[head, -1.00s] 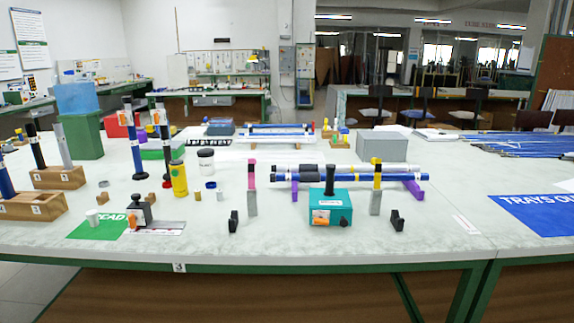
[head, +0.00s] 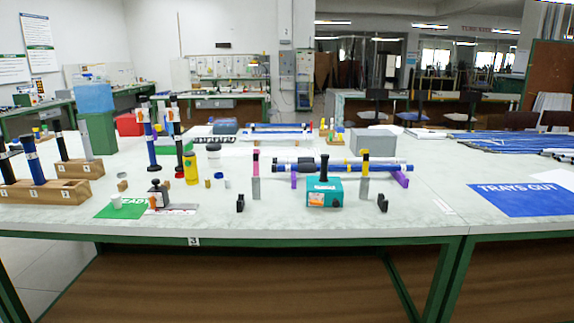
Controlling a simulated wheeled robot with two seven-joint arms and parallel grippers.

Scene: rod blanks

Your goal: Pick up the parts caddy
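No thing is clearly marked as the parts caddy. A teal box (head: 334,187) with an upright black handle (head: 324,168) and an orange label stands near the front middle of the table. I cannot tell whether it is the caddy. A green holder (head: 334,140) with small yellow and orange pieces stands farther back, small in view. Neither of my grippers shows in the head view.
Grey posts with pink (head: 256,188) and yellow (head: 364,188) tops flank the teal box, with black pieces (head: 240,204) (head: 382,204) outside them. Blue rods (head: 345,165) lie behind. Wooden racks (head: 45,193) stand left. The table's front edge (head: 300,238) is clear.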

